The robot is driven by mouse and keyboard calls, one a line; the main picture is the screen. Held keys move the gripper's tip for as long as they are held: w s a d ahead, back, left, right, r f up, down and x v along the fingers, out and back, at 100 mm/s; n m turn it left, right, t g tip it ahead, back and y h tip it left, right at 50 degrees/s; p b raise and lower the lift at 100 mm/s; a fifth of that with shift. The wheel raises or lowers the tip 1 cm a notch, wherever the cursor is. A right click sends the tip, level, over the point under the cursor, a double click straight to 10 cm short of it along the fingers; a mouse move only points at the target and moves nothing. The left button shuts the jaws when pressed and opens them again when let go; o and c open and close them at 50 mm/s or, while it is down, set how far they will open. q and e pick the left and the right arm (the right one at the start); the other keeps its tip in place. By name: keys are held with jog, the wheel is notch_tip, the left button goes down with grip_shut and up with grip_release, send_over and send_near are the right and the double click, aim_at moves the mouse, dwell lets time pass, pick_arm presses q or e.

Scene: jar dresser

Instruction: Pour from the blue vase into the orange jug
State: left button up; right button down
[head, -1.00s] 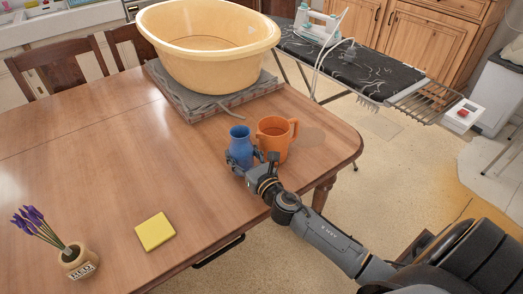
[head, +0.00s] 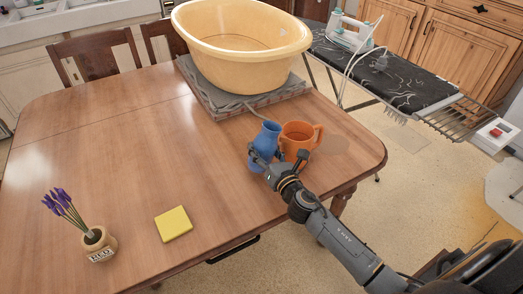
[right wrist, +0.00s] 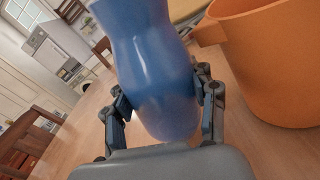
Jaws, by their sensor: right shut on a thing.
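In the right wrist view the blue vase (right wrist: 155,70) fills the middle between the two fingers of my right gripper (right wrist: 165,108). The orange jug (head: 297,141) stands upright on the table just right of the vase, its handle to the right. The jug (right wrist: 268,65) also shows large at the right of the wrist view. The inside of the vase is hidden. My left gripper is not in view.
A yellow square block (head: 173,224) and a small pot with purple flowers (head: 98,243) are at the left front. An ironing board (head: 395,82) stands beyond the table.

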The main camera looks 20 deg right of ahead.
aim_at(273, 132)
jog(key=shift+d+r+m+p, duration=0.3)
jog(key=shift+r+m+p, duration=0.2)
jog(key=shift+r+m, duration=0.45)
jog(key=shift+d+r+m+p, duration=0.1)
jog(key=shift+r+m+p, duration=0.15)
jog(key=shift+r+p, duration=0.3)
jog(key=shift+d+r+m+p, duration=0.15)
jog(key=shift+r+m+p, duration=0.15)
jog(key=shift+r+p, duration=0.7)
jog(key=shift+d+r+m+p, duration=0.1)
jog(key=shift+r+m+p, duration=0.2)
jog(key=shift+r+p, duration=0.65)
jog(key=shift+a+f+m+b, duration=0.1)
jog(key=shift+f+m+b, duration=0.85)
jog(key=shift+f, duration=0.25)
jog(key=shift+a+m, duration=0.15)
jog(key=shift+m, duration=0.4)
jog(key=shift+a+r+m+p, duration=0.15)
jog(key=shift+r+m+p, duration=0.6)
jog(key=shift+m, duration=0.2)
jog(key=shift+a+r+m+p, duration=0.1)
jog(key=shift+r+m+p, duration=0.6)
jog(key=shift+m, duration=0.25)
jog(key=shift+d+r+m+p, duration=0.45)
jog(key=shift+d+m+p, duration=0.1)
jog(key=shift+m+p, duration=0.2)
jog(key=shift+f, duration=0.1)
